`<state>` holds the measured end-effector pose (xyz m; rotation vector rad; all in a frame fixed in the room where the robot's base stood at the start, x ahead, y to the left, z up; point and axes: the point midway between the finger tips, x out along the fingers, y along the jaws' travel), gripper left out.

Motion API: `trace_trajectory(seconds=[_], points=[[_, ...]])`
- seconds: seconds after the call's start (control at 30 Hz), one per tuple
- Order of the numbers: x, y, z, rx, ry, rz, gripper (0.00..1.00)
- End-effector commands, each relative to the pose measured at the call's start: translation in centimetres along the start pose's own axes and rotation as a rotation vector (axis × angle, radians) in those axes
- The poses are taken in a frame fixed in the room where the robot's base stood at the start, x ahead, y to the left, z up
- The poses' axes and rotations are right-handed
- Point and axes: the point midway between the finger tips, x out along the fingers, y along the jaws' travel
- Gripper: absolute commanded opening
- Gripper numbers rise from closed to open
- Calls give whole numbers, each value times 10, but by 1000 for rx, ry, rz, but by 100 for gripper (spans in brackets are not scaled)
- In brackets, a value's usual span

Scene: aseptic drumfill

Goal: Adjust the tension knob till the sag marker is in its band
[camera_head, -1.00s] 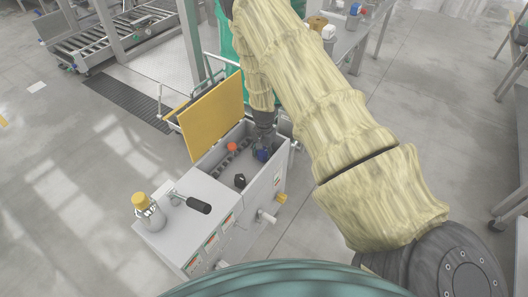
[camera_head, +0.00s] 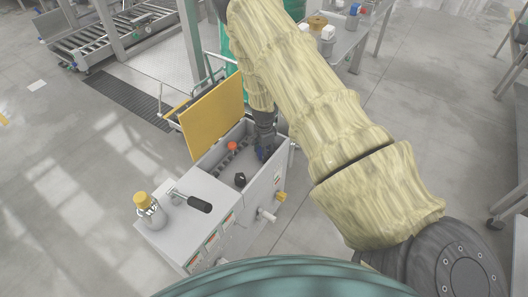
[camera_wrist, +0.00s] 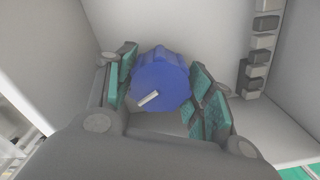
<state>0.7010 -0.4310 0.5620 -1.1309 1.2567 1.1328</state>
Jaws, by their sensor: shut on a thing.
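The blue tension knob (camera_wrist: 162,80) sits between the green-padded fingers of my gripper (camera_wrist: 165,95) in the wrist view, with a pale pointer line on its face. My gripper is shut on it. In the head view my gripper (camera_head: 264,140) reaches down into the open grey box (camera_head: 276,178), and only a little of the blue knob (camera_head: 262,153) shows beside it. I cannot make out the sag marker or its band in either view.
The yellow lid (camera_head: 212,116) stands open at the box's back left. Inside are an orange-red knob (camera_head: 232,146) and a black knob (camera_head: 240,179). A black-handled lever (camera_head: 199,204) and a yellow-capped fitting (camera_head: 141,199) are on the box top. Box walls stand close around my gripper.

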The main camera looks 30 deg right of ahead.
Motion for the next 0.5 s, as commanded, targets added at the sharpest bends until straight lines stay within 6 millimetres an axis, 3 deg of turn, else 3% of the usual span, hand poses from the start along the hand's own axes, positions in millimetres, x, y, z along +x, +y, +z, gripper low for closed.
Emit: trace_trajectory(seconds=[0.37, 0.4, 0.5], points=[[-2, -3, -2, 3, 4, -6, 29], [-2, -3, -2, 3, 4, -6, 60], [-2, -2, -2, 3, 4, -5, 74]])
